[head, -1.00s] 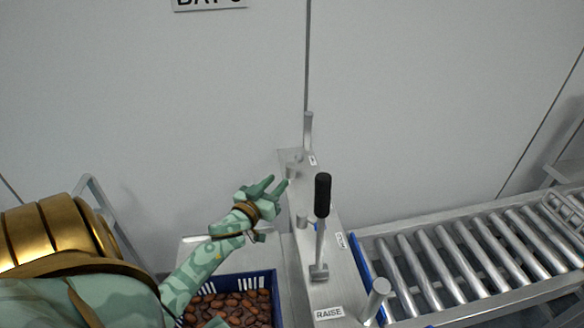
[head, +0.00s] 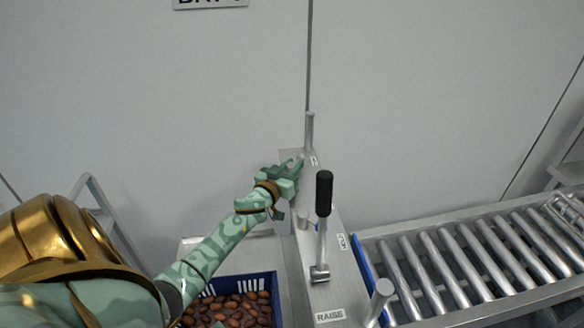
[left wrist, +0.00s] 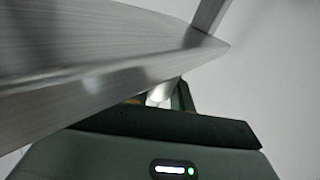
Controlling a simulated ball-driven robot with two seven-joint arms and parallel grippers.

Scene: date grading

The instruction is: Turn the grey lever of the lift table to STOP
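A lever (head: 321,243) with a grey metal shaft and a black grip stands nearly upright on the narrow metal panel (head: 335,290). A label reading RAISE (head: 329,316) is at the panel's near end; two smaller labels farther back are too small to read. A plain grey upright bar (head: 309,132) stands at the far end. My left gripper (head: 298,166) is at the panel's far left edge, beyond the black-gripped lever and close to the grey bar. In the left wrist view a short, bright metal cylinder (left wrist: 162,93) shows by the gripper. The finger gap is hidden. My right gripper is out of view.
A blue crate of dates (head: 275,287) stands left of the panel, below my left arm. A roller conveyor (head: 470,262) lies to the right. A short grey post (head: 380,298) stands at the panel's near right.

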